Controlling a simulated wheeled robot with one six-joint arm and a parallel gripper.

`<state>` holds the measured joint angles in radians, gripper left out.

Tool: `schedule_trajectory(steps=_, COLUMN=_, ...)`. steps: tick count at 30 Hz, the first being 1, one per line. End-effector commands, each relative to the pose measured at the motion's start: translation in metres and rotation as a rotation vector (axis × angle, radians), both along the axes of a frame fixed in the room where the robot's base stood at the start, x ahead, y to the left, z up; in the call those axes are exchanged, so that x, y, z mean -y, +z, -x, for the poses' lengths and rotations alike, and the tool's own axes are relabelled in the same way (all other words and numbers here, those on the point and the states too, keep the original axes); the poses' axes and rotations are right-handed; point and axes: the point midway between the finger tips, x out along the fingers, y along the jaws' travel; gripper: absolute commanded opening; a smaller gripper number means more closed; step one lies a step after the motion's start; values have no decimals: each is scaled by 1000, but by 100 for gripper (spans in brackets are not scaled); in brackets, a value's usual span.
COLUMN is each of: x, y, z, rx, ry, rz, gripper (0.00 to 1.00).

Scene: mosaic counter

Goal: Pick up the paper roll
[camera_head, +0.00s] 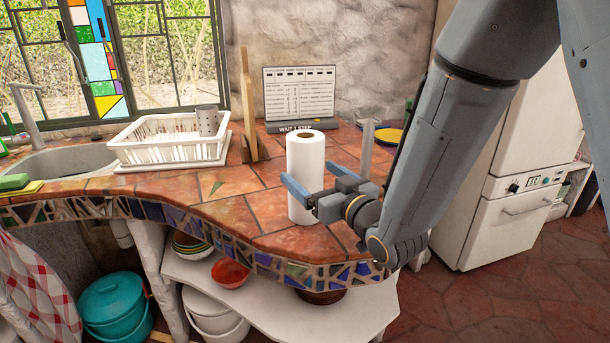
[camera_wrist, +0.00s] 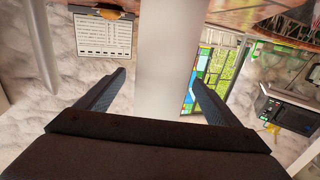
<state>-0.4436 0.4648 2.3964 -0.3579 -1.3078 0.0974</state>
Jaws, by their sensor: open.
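The white paper roll (camera_head: 305,160) stands upright on the tiled counter, near its front edge. My gripper (camera_head: 307,171) is at its right front side, at about mid-height of the roll. In the wrist view, the roll (camera_wrist: 168,55) fills the upper middle, between the open fingers (camera_wrist: 158,77) and nearer the right one. I cannot tell whether either finger touches it.
A white dish rack (camera_head: 170,150) stands at the left by the sink. A wooden board (camera_head: 248,110) and a calendar stand (camera_head: 300,95) are behind the roll. A grey upright post (camera_head: 367,148) and a yellow plate (camera_head: 389,136) are right of it. Counter left of the roll is clear.

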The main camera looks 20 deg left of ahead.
Motion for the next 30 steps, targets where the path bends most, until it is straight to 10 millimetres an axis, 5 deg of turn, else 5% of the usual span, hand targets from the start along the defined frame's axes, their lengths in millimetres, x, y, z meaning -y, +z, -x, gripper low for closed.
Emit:
schedule_trajectory(steps=6, x=-21, y=1, z=-16, rx=0, ry=3, rz=0, gripper=86)
schedule_trajectory(steps=14, x=-24, y=1, z=-18, rx=-1, ry=5, rz=1, gripper=86)
schedule_trajectory(steps=23, x=-24, y=1, z=-18, rx=-1, ry=5, rz=1, gripper=39)
schedule_trajectory(steps=30, x=-24, y=2, z=-18, rx=1, ry=5, rz=0, gripper=38)
